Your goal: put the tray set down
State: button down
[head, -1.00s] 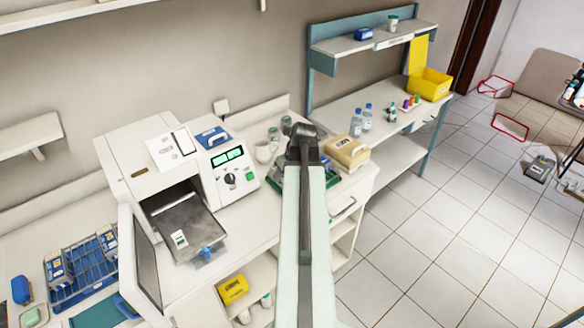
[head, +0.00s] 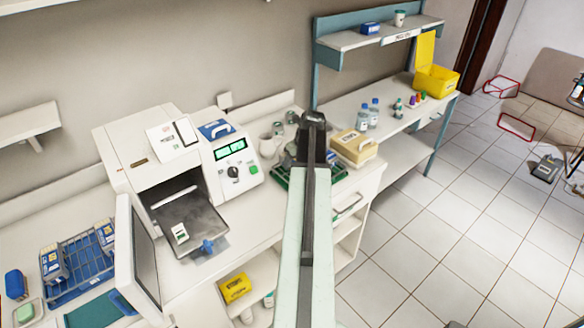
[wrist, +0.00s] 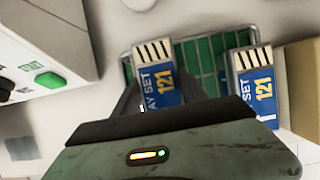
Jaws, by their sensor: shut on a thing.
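My gripper (wrist: 158,98) is shut on a tray set (wrist: 158,76), a blue and white pack marked 121, in the wrist view. It is held above or at a green-floored wire rack (wrist: 208,56); I cannot tell whether it touches the rack. A second tray set (wrist: 256,88), also marked 121, stands at the rack's right side, apart from the held one.
A white machine with an open door and pulled-out tray (head: 190,228) stands left of the rack. A cream box (head: 354,147) sits close on the right. Mugs (head: 267,144) stand behind. A blue rack (head: 78,268) with packs is at far left.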

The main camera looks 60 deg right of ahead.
jog(key=shift+f, duration=0.1)
jog(key=c, duration=0.6)
grip_release()
jog(key=shift+s+r+p, duration=0.1)
jog(key=shift+r+p, duration=0.45)
jog(key=shift+r, duration=0.1)
jog(key=p+v, duration=1)
jog(key=v, duration=0.1)
jog(key=shift+r, duration=0.1)
